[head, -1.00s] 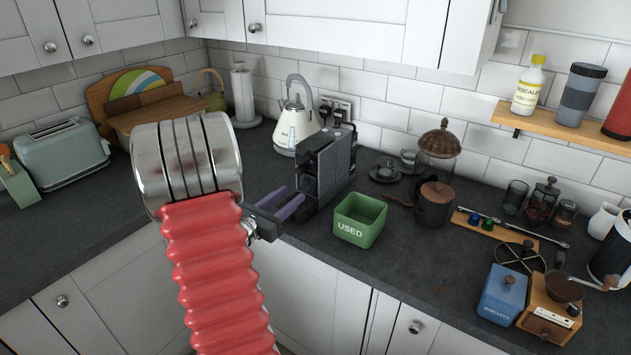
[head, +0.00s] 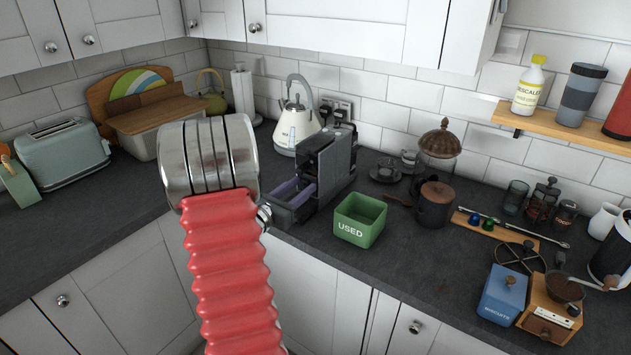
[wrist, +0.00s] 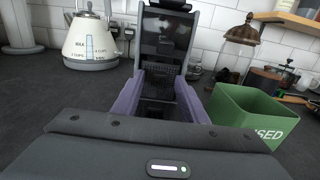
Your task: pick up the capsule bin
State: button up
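The green open-topped bin marked USED (head: 360,221), which I take to be the capsule bin, stands upright on the worktop, right of the black and grey coffee machine (head: 333,166). It also shows at the right of the wrist view (wrist: 256,117). My gripper (wrist: 160,92) is open, its purple fingers spread and pointing at the lower front of the machine (wrist: 164,45). The green bin is outside the fingers, to the right of the right one. In the head view my gripper (head: 291,192) is partly hidden by my arm. Whether the fingers touch the machine I cannot tell.
A cream kettle (head: 295,125) stands behind left of the machine. A dark wooden-lidded jar (head: 435,205) is right of the bin. A blue tin (head: 502,294) and a coffee grinder (head: 549,312) stand front right.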

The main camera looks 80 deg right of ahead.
dwell(0.4)
grip_shut()
dwell(0.4)
